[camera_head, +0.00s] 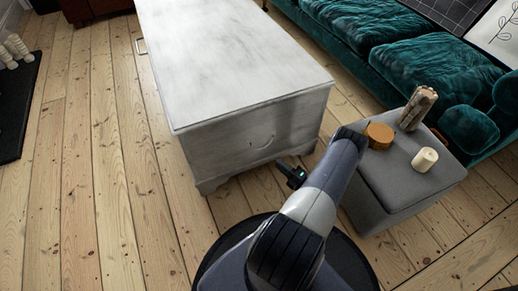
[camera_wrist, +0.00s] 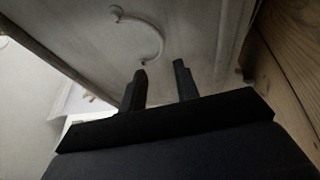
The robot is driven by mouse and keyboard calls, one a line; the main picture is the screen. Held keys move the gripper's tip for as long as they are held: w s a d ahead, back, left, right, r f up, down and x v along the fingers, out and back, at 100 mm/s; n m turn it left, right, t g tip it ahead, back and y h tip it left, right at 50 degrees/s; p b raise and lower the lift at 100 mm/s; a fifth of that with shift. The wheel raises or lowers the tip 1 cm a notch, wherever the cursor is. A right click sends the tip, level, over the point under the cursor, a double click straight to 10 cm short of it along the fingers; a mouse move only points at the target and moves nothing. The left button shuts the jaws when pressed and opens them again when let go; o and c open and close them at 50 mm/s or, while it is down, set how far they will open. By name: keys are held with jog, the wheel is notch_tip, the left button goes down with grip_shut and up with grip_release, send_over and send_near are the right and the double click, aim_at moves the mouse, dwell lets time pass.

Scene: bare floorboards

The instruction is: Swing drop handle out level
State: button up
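A pale grey-white wooden chest (camera_head: 240,60) fills the middle of the head view. A curved drop handle (camera_wrist: 155,32) hangs on its end panel in the wrist view, with its two mounts beside each other. In the head view my gripper (camera_head: 284,168) is low beside the chest's near end. I cannot tell whether a fingertip touches the handle.
A grey ottoman (camera_head: 392,180) stands right of my arm, bearing a round wooden box (camera_head: 379,136), a candle (camera_head: 425,160) and a patterned ornament (camera_head: 418,108). A green velvet sofa (camera_head: 400,60) runs behind it. Bare floorboards (camera_head: 110,170) lie open on the left.

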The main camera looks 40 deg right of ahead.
jog(key=w+a+b, duration=0.1)
jog(key=w+b, duration=0.1)
jog(key=w, duration=0.7)
jog(key=shift+w+a+r, duration=0.25)
jog(key=shift+a+r, duration=0.05)
jog(key=shift+r, duration=0.15)
jog(key=shift+c, duration=0.2)
grip_shut()
